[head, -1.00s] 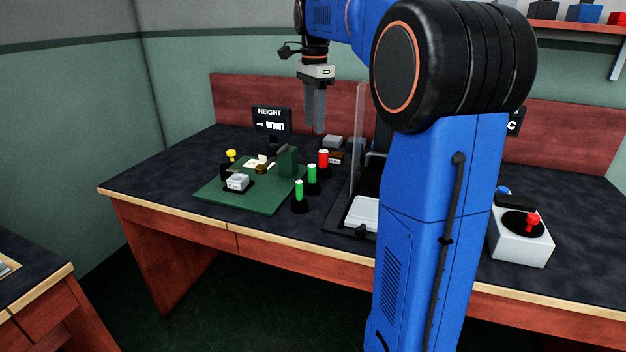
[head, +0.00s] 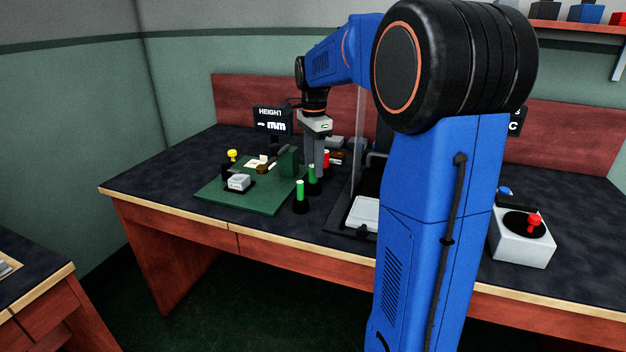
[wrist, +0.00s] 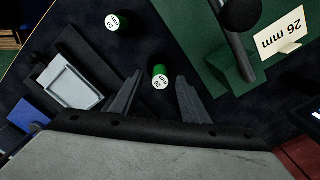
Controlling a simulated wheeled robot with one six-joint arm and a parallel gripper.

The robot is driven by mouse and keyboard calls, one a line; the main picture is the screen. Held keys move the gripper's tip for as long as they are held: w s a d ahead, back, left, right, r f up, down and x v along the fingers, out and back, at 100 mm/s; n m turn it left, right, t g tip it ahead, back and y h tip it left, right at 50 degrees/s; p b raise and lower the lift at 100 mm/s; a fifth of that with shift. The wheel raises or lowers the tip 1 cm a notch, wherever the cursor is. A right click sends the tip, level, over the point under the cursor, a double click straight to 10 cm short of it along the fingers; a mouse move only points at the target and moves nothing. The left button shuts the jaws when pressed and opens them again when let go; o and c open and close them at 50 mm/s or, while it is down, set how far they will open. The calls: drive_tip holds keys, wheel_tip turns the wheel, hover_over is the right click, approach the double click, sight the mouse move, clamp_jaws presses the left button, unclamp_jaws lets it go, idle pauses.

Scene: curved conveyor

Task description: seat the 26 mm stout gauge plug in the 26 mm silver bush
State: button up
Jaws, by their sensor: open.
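Two green-topped gauge plugs stand in black holders: the nearer one (head: 300,195) and the middle one (head: 313,188). My gripper (head: 318,172) is lowered over the middle one, pointing down. In the wrist view that green plug (wrist: 160,76) shows between my open fingers, apparently untouched. The other green plug (wrist: 115,22) stands clear of the fingers. The tops carry mm labels; the digits are too small to be sure of. A silver block (head: 238,182) sits in a black base on the green plate. I cannot tell whether it holds the silver bush.
A red-topped plug (head: 326,159) stands just behind my gripper. A dark green upright block (head: 288,161) rises from the green plate (head: 262,202), left of my fingers. A clear panel (head: 357,150) stands to the right.

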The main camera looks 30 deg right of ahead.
drive_tip(key=shift+f, duration=1.05)
clamp_jaws()
drive_tip(key=shift+r, duration=0.1)
